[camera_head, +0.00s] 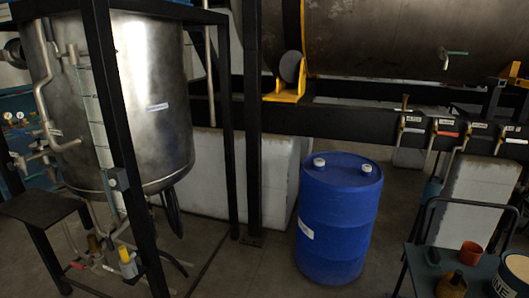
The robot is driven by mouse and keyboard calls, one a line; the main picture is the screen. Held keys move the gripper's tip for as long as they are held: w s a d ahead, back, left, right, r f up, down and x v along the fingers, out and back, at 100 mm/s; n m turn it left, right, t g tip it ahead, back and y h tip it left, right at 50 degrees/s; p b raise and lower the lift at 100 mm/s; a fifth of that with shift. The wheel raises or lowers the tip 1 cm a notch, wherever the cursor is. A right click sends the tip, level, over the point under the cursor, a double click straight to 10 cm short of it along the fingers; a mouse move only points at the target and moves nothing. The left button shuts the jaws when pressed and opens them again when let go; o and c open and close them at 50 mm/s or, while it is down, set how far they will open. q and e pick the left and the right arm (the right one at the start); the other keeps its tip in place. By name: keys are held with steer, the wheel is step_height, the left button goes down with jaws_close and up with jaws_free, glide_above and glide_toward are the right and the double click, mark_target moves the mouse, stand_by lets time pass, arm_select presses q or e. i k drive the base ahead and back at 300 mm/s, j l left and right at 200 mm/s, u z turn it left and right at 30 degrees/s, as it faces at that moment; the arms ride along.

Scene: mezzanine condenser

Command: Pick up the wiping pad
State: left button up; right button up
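I cannot make out a wiping pad in the head view. A small dark item (432,256) lies on the cart at the lower right, too small and dark to identify. Neither my left nor my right gripper is in view.
The cart (412,262) also carries an orange cup (470,253), a brown bottle (451,285) and a labelled tin (513,277). A blue drum (338,220) stands left of it. A steel tank (150,100) in a black frame and a low dark stand (40,206) are left. Floor between is clear.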

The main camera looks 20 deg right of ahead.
mark_target(432, 257)
steer(key=i+l+z, duration=0.15)
steer(key=i+z, duration=0.55)
steer(key=i, duration=0.15)
steer(key=i+j+z, duration=0.1)
steer(key=i+z, duration=0.25)
steer(key=i+j+z, duration=0.1)
steer(key=i+z, duration=0.15)
steer(key=i, duration=1.5)
steer(key=i+u, duration=0.15)
steer(key=u, duration=0.3)
steer(key=i+u, duration=0.15)
steer(key=u, duration=0.35)
steer(key=i+l+u, duration=0.1)
steer(key=u, duration=5.8)
